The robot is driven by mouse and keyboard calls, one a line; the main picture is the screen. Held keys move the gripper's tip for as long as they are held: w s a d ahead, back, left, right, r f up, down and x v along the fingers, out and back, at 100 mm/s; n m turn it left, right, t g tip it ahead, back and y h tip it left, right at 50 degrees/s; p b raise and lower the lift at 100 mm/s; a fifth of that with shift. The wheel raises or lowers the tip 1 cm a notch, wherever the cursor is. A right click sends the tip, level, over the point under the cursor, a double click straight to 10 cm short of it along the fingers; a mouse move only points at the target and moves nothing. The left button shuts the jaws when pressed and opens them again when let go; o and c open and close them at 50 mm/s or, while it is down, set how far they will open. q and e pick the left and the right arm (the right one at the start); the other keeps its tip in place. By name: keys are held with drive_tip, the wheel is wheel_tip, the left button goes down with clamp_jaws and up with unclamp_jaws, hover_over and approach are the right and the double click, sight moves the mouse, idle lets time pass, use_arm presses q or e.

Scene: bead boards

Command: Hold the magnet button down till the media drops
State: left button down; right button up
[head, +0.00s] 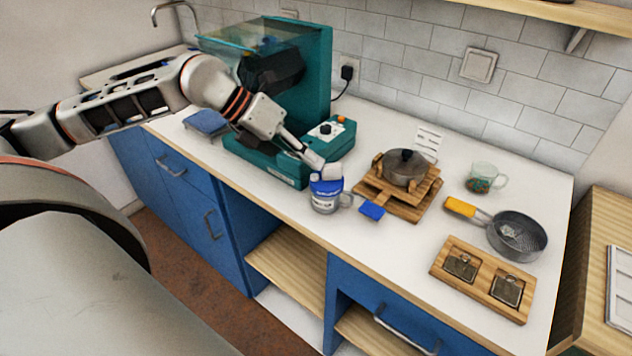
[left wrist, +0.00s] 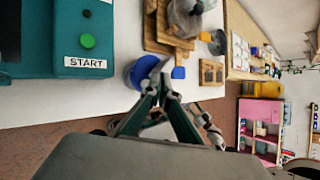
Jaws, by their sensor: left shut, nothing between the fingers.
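My left gripper (head: 322,168) is shut and empty, its tips just above or at the blue top of a small handled metal jar (head: 325,200) at the counter's front edge. I cannot tell if the tips touch it. The left wrist view shows the gripper tips (left wrist: 161,82) beside the jar's round blue top (left wrist: 137,70). Behind it stands the teal machine (head: 265,168) with a dark knob and an orange button (head: 341,119); a green START button (left wrist: 88,41) shows on its front. I cannot make out a magnet button or the media. My right gripper is out of view.
A lidded pot (head: 404,168) on a wooden stand, a glass mug (head: 484,178), a sieve pan (head: 517,236) with an orange handle and a wooden tray (head: 441,275) with two metal boxes stand to the right.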

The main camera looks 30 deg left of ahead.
use_arm(q)
drive_tip(key=shift+f, duration=0.2)
drive_tip(key=shift+r, duration=0.1)
idle(0.4)
idle(0.5)
drive_tip(key=shift+f, duration=0.25)
drive_tip(key=shift+f+b, duration=0.25)
drive_tip(key=shift+b, duration=0.2)
